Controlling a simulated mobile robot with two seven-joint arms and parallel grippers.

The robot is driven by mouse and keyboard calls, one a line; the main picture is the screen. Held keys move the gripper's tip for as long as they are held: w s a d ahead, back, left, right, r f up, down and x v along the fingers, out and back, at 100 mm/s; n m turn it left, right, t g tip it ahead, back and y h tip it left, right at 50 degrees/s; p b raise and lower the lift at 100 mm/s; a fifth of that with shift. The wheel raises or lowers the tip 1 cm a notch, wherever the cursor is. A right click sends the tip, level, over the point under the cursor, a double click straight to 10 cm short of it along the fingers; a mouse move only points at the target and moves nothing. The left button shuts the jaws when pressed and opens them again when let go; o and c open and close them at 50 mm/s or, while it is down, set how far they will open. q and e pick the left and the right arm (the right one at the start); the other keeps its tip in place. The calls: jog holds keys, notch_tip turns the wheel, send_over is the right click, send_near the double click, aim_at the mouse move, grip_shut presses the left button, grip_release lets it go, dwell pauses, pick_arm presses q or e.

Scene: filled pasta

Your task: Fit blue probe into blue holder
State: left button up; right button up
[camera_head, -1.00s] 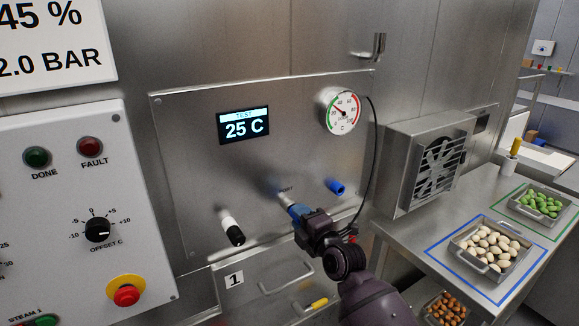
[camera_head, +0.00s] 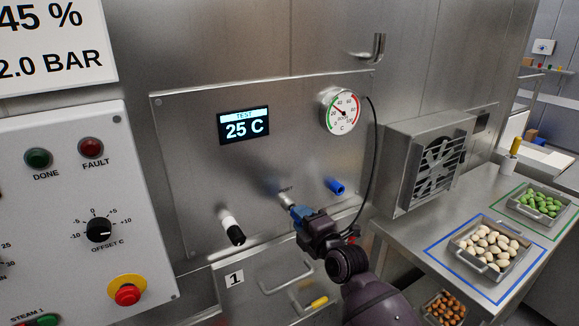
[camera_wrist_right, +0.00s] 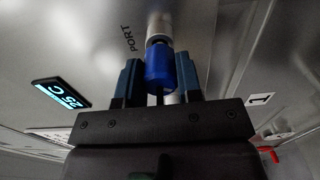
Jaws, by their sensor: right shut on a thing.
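The blue probe (camera_wrist_right: 160,70) is between the fingers of my right gripper (camera_wrist_right: 161,82), which is shut on it. In the head view my right gripper (camera_head: 303,217) is at the lower middle of the steel panel. The probe's front end points at the silver port (camera_head: 285,199), marked PORT in the wrist view; I cannot tell how far it sits in it. The blue holder (camera_head: 336,187) sticks out of the panel, up and right of my gripper, apart from it and apparently empty. My left gripper is out of view.
A black and white probe (camera_head: 232,230) sits on the panel at lower left. A black cable (camera_head: 373,170) hangs from near the dial gauge (camera_head: 340,111) down towards my gripper. A vented fan box (camera_head: 430,165) stands at right, above a counter with trays (camera_head: 480,262).

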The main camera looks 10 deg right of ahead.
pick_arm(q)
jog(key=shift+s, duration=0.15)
pick_arm(e)
jog(key=shift+s+d, duration=0.1)
jog(key=shift+s, duration=0.05)
pick_arm(q)
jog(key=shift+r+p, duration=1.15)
jog(key=shift+p, duration=0.05)
pick_arm(e)
jog(key=shift+v, duration=2.6)
